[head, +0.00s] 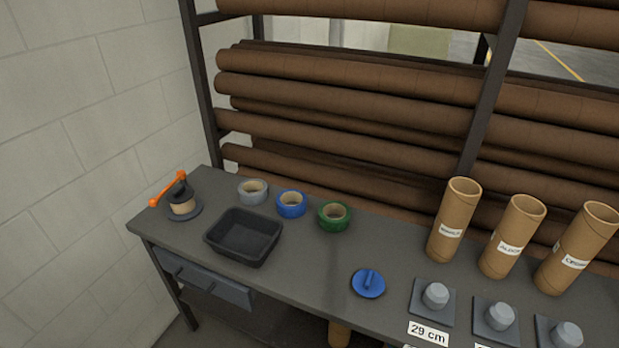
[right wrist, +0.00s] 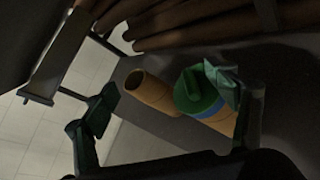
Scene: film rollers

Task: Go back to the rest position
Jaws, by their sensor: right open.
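My right gripper (right wrist: 166,92) shows in the right wrist view, its two dark green fingers spread apart. A cardboard tube (right wrist: 222,122) with a green handled lid (right wrist: 196,92) and a blue band is near the finger on the right. That finger overlaps the lid in the picture; I cannot tell if they touch. An open cardboard tube (right wrist: 148,92) appears between the fingers, farther off. Neither gripper shows in the head view, and my left gripper is not seen at all.
The grey bench (head: 315,262) holds a black tray (head: 243,238), tape rolls (head: 291,204), an orange-handled dispenser (head: 181,197), a blue lid (head: 368,283), open tubes (head: 453,220) and grey pedestals (head: 435,296). A rack of brown rolls (head: 345,88) stands behind. A block wall (head: 90,130) is left.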

